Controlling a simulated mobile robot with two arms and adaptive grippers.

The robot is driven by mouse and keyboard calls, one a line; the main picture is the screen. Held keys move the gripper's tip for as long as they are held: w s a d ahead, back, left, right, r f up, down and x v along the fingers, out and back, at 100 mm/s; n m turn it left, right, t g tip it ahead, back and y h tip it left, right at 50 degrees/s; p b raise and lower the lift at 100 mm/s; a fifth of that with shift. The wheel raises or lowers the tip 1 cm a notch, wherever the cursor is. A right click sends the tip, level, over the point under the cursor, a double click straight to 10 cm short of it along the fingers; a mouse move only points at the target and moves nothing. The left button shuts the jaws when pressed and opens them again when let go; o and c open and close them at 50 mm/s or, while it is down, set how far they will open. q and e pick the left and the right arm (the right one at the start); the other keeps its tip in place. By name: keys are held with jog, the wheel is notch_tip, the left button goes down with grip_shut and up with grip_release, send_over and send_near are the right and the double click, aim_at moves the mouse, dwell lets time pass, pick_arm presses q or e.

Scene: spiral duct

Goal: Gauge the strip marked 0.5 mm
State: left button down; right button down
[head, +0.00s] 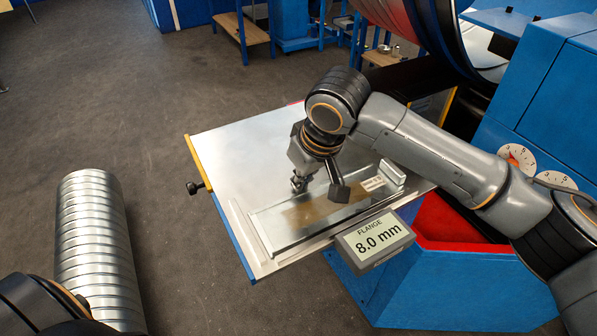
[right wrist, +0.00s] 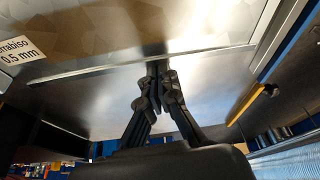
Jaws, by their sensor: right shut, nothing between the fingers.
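A flat metal strip (head: 290,232) lies on the pale sheet-metal table. Its white label (head: 372,183) is small in the head view; in the right wrist view the label (right wrist: 17,52) reads "0.5 mm", its other text partly cut off. My right gripper (head: 299,184) points down at the strip's far left side. In the right wrist view its fingers (right wrist: 158,73) are shut and empty, with their reflection in the shiny metal; whether they touch it I cannot tell. A display (head: 375,240) at the table's front reads "FLANGE 8.0 mm". My left gripper is out of view.
A small silver block (head: 392,172) sits near the strip's right end. The table (head: 232,150) is bare at the back left and has a black knob (head: 194,188) on its left edge. A blue machine with dials (head: 515,157) stands right. A spiral duct (head: 95,235) stands left.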

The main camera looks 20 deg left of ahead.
jog(key=shift+s+d+r, duration=0.1)
jog(key=shift+s+d, duration=0.1)
jog(key=shift+d, duration=0.15)
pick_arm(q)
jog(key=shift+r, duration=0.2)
pick_arm(e)
jog(key=shift+a+f, duration=0.1)
jog(key=shift+f, duration=0.1)
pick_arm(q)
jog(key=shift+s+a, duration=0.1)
pick_arm(e)
jog(key=shift+r, duration=0.1)
